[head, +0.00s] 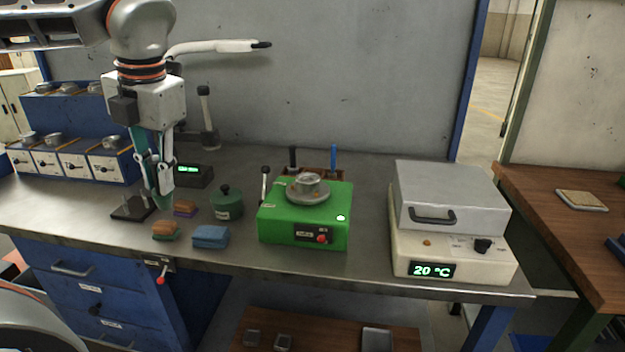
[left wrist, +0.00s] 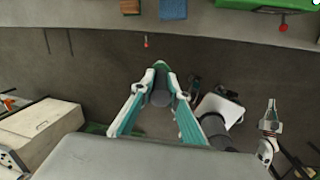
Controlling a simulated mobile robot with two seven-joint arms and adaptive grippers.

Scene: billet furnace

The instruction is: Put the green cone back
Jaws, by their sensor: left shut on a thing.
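My left gripper (head: 163,186) is above the left part of the steel bench. It is shut on a slim grey-green piece (head: 165,203), seemingly the green cone, which points down. In the left wrist view the same piece shows as a grey round form (left wrist: 161,97) between the fingertips of my left gripper (left wrist: 160,82). A dark flat stand (head: 132,208) is on the bench just left of the held piece; whether they touch is unclear. My right gripper (left wrist: 270,118) seems to show at the right of the left wrist view, too small to judge.
A green machine (head: 303,234) and a white heater (head: 454,250) stand to the right.

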